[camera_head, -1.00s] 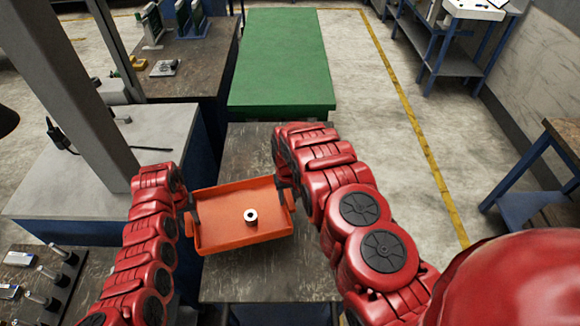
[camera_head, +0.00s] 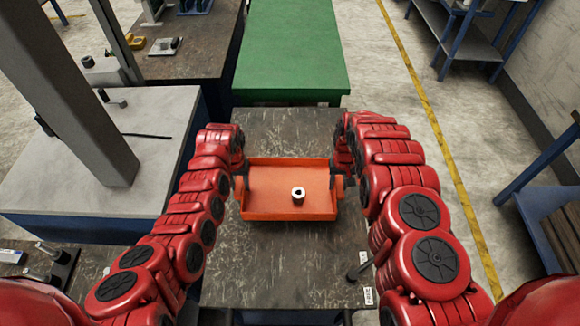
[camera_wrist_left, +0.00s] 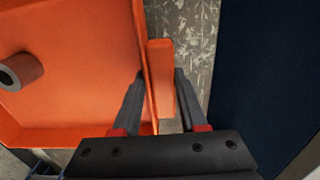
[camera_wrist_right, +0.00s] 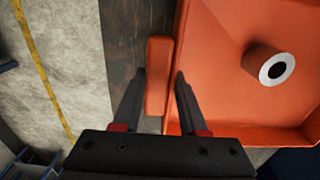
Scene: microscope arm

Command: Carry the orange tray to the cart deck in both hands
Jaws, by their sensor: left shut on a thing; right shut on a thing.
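The orange tray (camera_head: 290,214) is in the middle of the head view, above or on the worn dark tabletop; I cannot tell if there is a gap below it. A small pale ring-shaped part (camera_head: 298,193) sits inside it. My left gripper (camera_head: 243,180) is shut on the tray's left handle, and the handle tab (camera_wrist_left: 160,75) shows between its fingers in the left wrist view. My right gripper (camera_head: 335,175) is shut on the right handle, whose tab (camera_wrist_right: 158,75) shows in the right wrist view. The tray looks about level.
A green deck (camera_head: 292,45) lies beyond the worn table (camera_head: 270,265). A grey bench with a column (camera_head: 85,110) stands left, and a dark bench (camera_head: 190,50) behind it. A small dark tool (camera_head: 358,270) lies at the table's near right.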

